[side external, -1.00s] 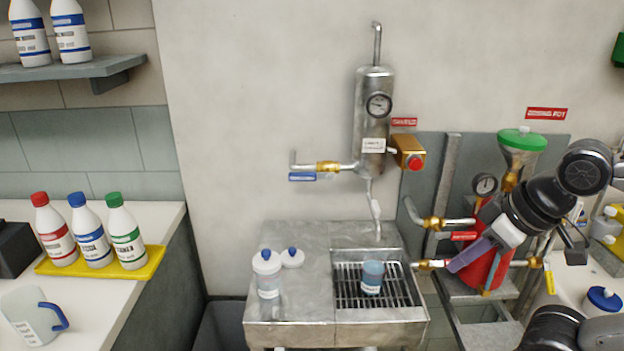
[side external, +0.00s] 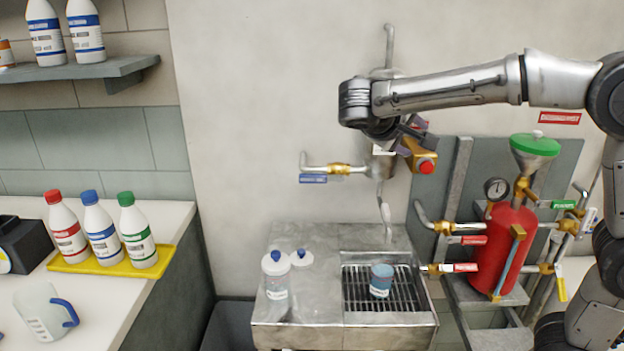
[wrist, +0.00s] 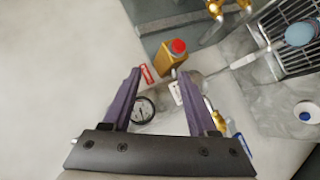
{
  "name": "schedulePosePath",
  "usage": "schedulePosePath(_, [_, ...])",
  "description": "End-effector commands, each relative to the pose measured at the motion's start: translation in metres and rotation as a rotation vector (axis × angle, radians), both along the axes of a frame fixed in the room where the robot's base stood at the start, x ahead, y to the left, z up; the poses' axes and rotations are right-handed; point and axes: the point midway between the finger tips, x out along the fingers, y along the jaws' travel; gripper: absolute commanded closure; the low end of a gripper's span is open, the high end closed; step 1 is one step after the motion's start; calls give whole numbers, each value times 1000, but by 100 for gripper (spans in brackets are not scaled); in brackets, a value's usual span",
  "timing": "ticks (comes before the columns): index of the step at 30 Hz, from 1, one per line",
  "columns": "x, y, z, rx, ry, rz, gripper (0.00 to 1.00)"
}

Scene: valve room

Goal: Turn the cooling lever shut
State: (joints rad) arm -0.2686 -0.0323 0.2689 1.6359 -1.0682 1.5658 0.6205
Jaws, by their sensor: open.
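A blue lever (side external: 313,179) sits on a brass valve (side external: 340,169) in the pipe left of the steel cylinder. Its label is too small to read, so I cannot confirm it is the cooling lever. In the wrist view a blue handle (wrist: 243,147) shows partly at lower right, beside a brass fitting (wrist: 214,120). My gripper (wrist: 160,76) is open and empty, its purple fingers spread in front of the cylinder's gauge (wrist: 143,110). In the side view my wrist covers most of the cylinder, and the gripper (side external: 411,126) is partly hidden, up and right of the blue lever.
A yellow box with a red knob (side external: 422,160) is close to my gripper. Below are a steel sink (side external: 290,330), a blue cup (side external: 381,280) on its grate and white bottles (side external: 276,277). A red tank (side external: 508,240) with several valves stands right. Wall left of the lever is clear.

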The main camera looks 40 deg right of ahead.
Motion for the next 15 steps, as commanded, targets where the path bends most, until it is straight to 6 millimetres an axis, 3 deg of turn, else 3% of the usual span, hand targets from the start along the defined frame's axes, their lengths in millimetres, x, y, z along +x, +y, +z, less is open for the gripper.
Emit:
schedulePosePath(1, [26, 13, -5, -73, 12, 17, 41])
schedulePosePath(3, [57, 32, -10, -170, 13, 41, 41])
schedulePosePath(9, [129, 104, -52, -406, 29, 157, 41])
schedulePosePath(12, [150, 139, -86, -476, 61, 230, 41])
schedulePosePath(15, [158, 165, -119, -511, 104, 287, 41])
